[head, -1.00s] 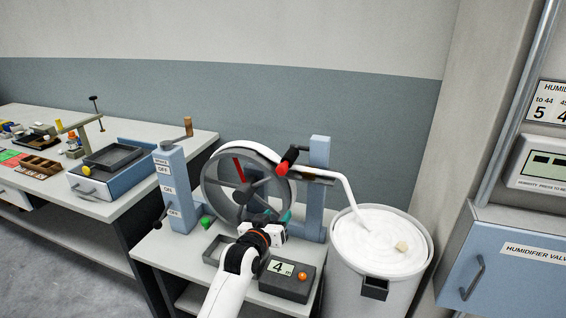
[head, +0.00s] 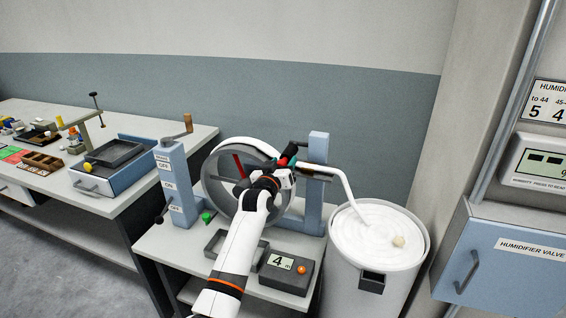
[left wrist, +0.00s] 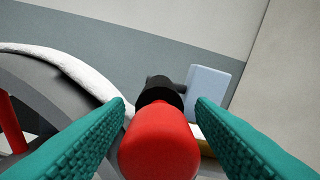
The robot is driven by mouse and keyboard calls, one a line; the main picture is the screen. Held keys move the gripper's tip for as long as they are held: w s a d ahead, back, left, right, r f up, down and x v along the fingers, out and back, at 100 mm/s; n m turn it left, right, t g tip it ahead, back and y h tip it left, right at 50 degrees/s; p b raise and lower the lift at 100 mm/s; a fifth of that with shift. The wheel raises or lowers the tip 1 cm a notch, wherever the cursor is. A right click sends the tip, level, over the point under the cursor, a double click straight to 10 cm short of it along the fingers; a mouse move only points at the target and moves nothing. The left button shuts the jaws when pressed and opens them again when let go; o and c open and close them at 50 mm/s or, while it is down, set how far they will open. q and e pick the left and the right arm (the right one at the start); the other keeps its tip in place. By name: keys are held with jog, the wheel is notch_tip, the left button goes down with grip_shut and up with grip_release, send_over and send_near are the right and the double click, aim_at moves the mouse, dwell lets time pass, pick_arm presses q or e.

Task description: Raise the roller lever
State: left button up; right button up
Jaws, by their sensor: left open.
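The roller lever has a red grip (left wrist: 158,142) with a black collar (left wrist: 158,92), near the top of a blue post (head: 317,180) beside the large grey drum wheel (head: 232,190). My left gripper (head: 288,160) is up at the lever and covers most of it in the head view. In the left wrist view, the teal fingers (left wrist: 160,125) are open, one on each side of the red grip. I cannot tell whether either finger touches it. My right gripper is not in view.
A white can (head: 372,290) stands right of the machine, with a white sliver (head: 348,190) running down into it. A counter box (head: 287,272) sits at the table front. A blue switch post (head: 180,190) stands left; a blue cabinet (head: 510,255) is at far right.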

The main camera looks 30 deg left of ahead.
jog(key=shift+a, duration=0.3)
